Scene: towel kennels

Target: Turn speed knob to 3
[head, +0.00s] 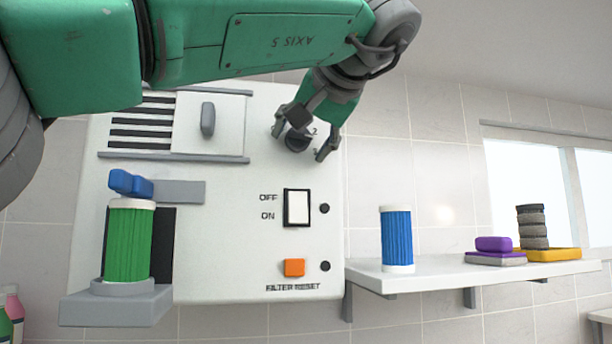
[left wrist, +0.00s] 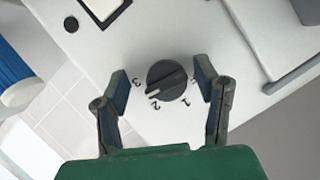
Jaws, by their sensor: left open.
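The speed knob (left wrist: 168,78) is dark, round and ridged, on the white panel, with the numbers 1, 2 and 3 visible around it. Its pale pointer line appears to point between 2 and 3 in the left wrist view. In the head view the knob (head: 297,142) is partly covered by my gripper. My left gripper (head: 303,142) is open, its fingers on either side of the knob. In the left wrist view the fingers of the gripper (left wrist: 164,88) stand apart from the knob, with gaps on both sides.
The white panel (head: 235,245) also carries a power switch (head: 297,207), an orange reset button (head: 294,267) and a sliding vent cover (head: 208,118). A green filter (head: 130,243) stands at lower left. A blue filter (head: 397,240) and sponges stand on the shelf (head: 440,278) at right.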

